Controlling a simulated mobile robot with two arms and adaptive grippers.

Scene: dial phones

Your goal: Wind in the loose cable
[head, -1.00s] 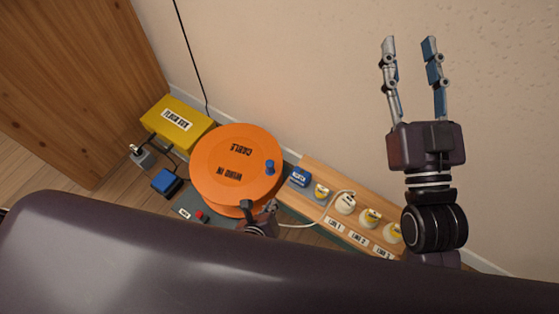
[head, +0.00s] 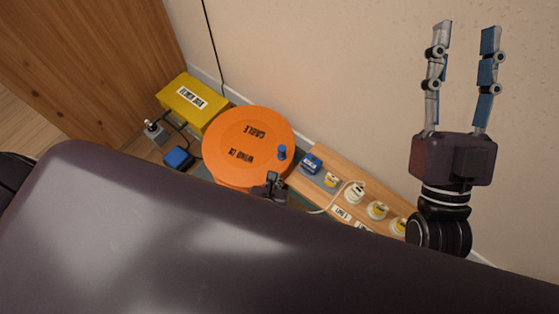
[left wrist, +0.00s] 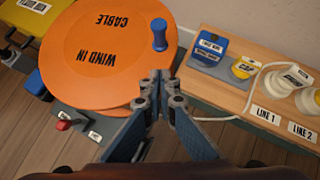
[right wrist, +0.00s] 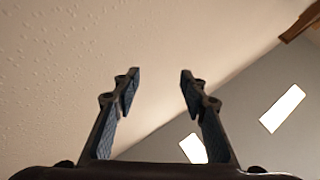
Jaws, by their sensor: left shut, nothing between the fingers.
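The orange cable reel (head: 235,145), lettered "WIND IN" and "CABLE", lies face up with a blue crank knob (head: 282,153) near its right edge. The reel (left wrist: 90,60) and the upright blue knob (left wrist: 159,35) also show in the left wrist view. My left gripper (head: 273,180) is at the reel's near right edge; its shut fingers (left wrist: 160,78) are empty, just below the knob in the left wrist view and apart from it. My right gripper (head: 465,30) is open and empty, raised before the wall.
A wooden board (head: 325,160) with a blue block (head: 312,164) and several white and yellow caps runs right of the reel. A yellow box (head: 190,102) and a blue plug (head: 178,158) are at left. A red switch (left wrist: 70,123) sits near the reel. The wall is close behind.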

